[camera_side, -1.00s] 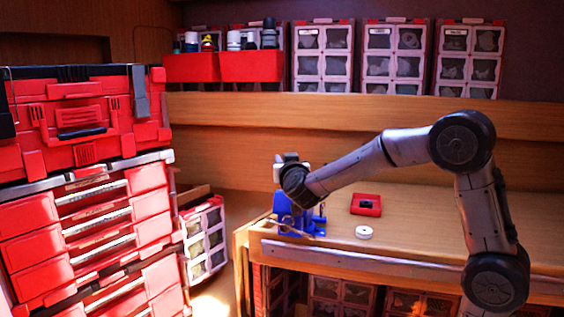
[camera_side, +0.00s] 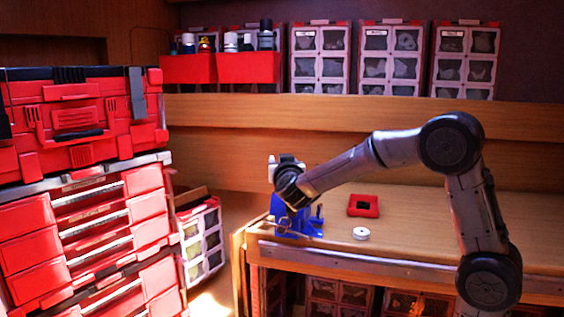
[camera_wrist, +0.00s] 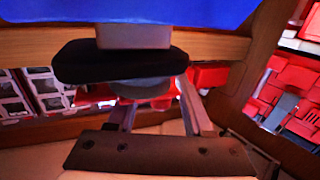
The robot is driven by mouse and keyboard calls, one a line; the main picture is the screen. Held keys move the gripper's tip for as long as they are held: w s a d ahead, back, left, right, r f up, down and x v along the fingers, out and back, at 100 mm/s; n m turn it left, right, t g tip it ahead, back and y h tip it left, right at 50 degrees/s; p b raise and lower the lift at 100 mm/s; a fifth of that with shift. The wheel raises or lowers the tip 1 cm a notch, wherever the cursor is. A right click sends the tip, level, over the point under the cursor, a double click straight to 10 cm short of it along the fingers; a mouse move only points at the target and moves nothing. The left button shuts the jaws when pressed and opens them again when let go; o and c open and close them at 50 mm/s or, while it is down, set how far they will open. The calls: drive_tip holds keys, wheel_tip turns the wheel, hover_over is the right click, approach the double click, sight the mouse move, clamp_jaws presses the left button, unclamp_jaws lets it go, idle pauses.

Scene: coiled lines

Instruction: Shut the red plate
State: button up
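The red plate (camera_side: 368,211) lies flat on the wooden bench top, a small red square with a dark square middle. My gripper (camera_side: 293,196) is to its left, low over a blue vise-like fixture (camera_side: 287,219) at the bench's left end. The gripper's fingertips merge with the fixture in the side view, so contact and opening cannot be told. In the wrist view a blue surface (camera_wrist: 180,10) fills the top edge, with a black block and grey prongs below it. I cannot pick out the red plate in that view.
A small white disc (camera_side: 361,234) lies on the bench just in front of the plate. Red toolboxes (camera_side: 80,125) are stacked at the left. Red bins (camera_side: 249,67) and clear-drawer cabinets (camera_side: 392,60) line the back shelf. The bench right of the plate is clear.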

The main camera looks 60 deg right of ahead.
drive_tip(key=v, duration=1.3)
drive_tip(key=shift+s+a, duration=0.25)
drive_tip(key=shift+a, duration=0.1)
